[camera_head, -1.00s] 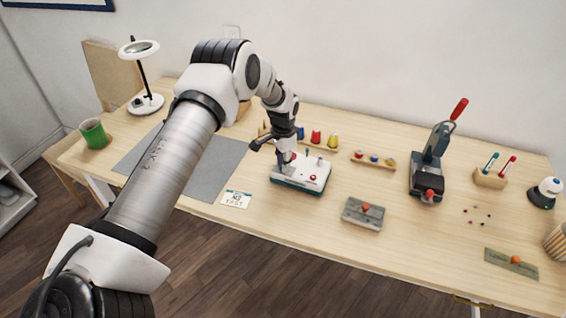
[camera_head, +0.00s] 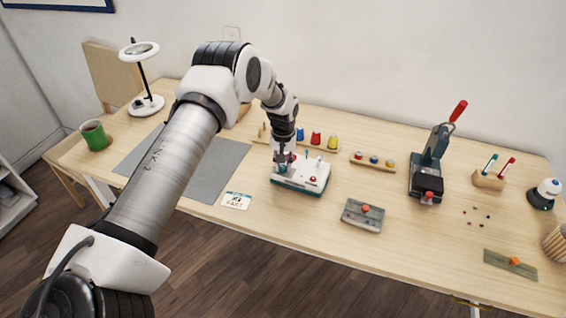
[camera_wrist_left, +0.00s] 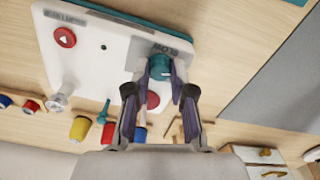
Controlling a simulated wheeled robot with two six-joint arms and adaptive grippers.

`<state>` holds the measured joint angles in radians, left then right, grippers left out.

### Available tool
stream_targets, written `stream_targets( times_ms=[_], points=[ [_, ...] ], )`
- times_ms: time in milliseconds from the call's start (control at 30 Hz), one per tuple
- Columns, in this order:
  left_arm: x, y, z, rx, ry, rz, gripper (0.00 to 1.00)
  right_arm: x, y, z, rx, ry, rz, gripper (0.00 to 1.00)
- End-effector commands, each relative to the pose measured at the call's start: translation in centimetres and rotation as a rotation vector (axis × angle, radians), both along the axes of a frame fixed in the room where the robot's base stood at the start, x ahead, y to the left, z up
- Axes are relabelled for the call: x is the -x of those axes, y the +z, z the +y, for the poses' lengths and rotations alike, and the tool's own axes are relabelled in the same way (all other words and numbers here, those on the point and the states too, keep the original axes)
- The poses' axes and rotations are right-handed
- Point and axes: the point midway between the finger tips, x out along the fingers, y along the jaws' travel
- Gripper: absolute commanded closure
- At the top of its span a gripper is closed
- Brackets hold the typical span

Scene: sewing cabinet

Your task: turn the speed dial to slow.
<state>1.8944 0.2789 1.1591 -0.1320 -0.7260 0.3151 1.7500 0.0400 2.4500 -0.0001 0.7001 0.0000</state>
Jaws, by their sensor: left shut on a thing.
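The white sewing machine (camera_head: 318,170) with a teal base stands near the middle of the table. In the left wrist view its white body (camera_wrist_left: 110,70) lies under my gripper. The teal speed dial (camera_wrist_left: 159,65) sits on a grey plate with a partly covered label that appears to read SLOW (camera_wrist_left: 176,49). My left gripper (camera_head: 281,163) points down at the machine's left end. In the wrist view its fingers (camera_wrist_left: 161,76) are shut on the dial, one on each side. The dial's pointer is hard to make out. My right gripper is not in view.
A red button (camera_wrist_left: 64,37) is on the machine. Thread spools (camera_head: 316,137) stand behind it. A FAST card (camera_head: 236,200) and a grey mat (camera_head: 215,168) lie to the left.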

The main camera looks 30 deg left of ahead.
Motion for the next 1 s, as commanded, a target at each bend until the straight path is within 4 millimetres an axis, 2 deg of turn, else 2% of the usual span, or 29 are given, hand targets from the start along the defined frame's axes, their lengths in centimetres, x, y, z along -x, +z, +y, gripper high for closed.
stream_targets(
  times_ms=[33,1000],
  points=[
    [0.5,-0.5,-0.2,0.002,0.04,0.015,1.0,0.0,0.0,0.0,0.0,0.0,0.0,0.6],
    [0.5,-0.5,-0.2,-0.001,0.959,0.014,1.0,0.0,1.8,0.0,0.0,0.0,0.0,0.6]
  ],
)
